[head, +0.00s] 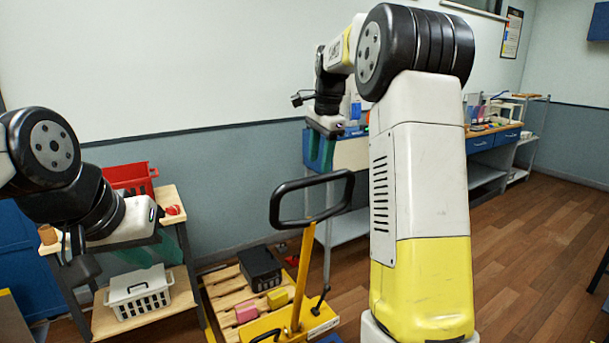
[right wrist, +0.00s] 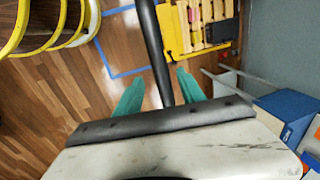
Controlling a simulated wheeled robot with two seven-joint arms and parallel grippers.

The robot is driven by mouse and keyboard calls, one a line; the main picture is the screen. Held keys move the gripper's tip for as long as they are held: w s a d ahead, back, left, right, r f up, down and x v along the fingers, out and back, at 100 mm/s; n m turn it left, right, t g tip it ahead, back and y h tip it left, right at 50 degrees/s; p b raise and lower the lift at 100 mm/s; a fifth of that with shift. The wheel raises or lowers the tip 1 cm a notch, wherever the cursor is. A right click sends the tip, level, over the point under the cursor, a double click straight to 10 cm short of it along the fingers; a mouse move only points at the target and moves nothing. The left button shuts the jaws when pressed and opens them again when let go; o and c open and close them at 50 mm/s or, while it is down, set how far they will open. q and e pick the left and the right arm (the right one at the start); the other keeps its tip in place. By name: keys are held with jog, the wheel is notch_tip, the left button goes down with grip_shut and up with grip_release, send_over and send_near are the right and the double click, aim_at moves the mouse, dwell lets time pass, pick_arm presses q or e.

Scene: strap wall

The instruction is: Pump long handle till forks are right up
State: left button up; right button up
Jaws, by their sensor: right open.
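The pallet jack's long handle (head: 299,265) is a yellow shaft topped by a black loop grip (head: 312,178), tilted in the middle of the head view. My right gripper (head: 320,165) is open, pointing down with teal fingers just above the loop's upper bar. In the right wrist view, the black bar (right wrist: 152,50) runs between the fingers of the right gripper (right wrist: 160,85); I cannot tell how deep it sits between them. My left gripper (head: 155,252) hangs at the left, in front of the shelf, away from the handle; its opening is unclear. The forks are hidden by the pallet.
A wooden pallet (head: 219,297) carries a black case (head: 260,267) and pink and yellow blocks. A wooden shelf (head: 140,318) with a white basket (head: 138,293) and red crate (head: 130,177) stands at left. A workbench (head: 482,142) is behind right. Floor at right is clear.

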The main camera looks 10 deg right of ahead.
aim_at(317, 176)
jog(key=f, duration=0.3)
jog(key=w+f, duration=0.1)
jog(key=f, duration=0.1)
jog(key=shift+a+f, duration=0.2)
grip_shut()
jog(key=shift+r, duration=0.1)
dwell(1.1)
